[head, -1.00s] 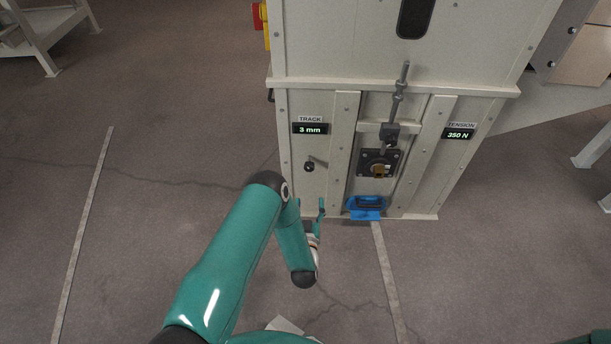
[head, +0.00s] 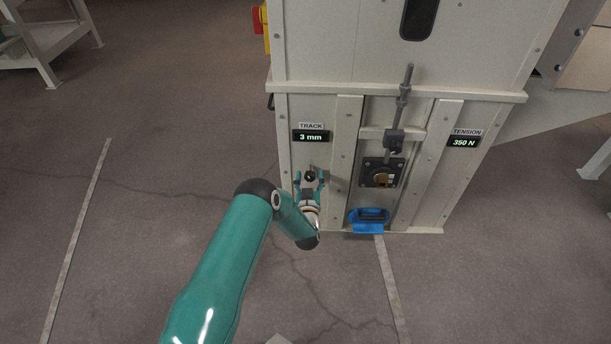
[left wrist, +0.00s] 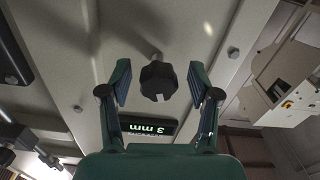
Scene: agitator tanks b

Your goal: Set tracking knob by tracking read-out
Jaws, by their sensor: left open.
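The tracking knob (head: 310,176) is a small black knob on a shaft on the cream cabinet, below the tracking read-out (head: 311,136). The read-out shows 3 mm in green under a TRACK label. My left gripper (head: 310,179) is at the knob with its fingers to either side of it. In the left wrist view the knob (left wrist: 158,80) is faceted with a pale mark, and stands between the two open fingers (left wrist: 160,87) with gaps on both sides. The read-out (left wrist: 150,127) appears upside down there. My right gripper is not in view.
To the right are a threaded rod (head: 402,95), a brass-coloured fitting on a dark plate (head: 381,173), a blue part (head: 369,220) low down and a TENSION read-out (head: 464,142) showing 350 N. A red and yellow switch (head: 260,22) is on the cabinet's left side.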

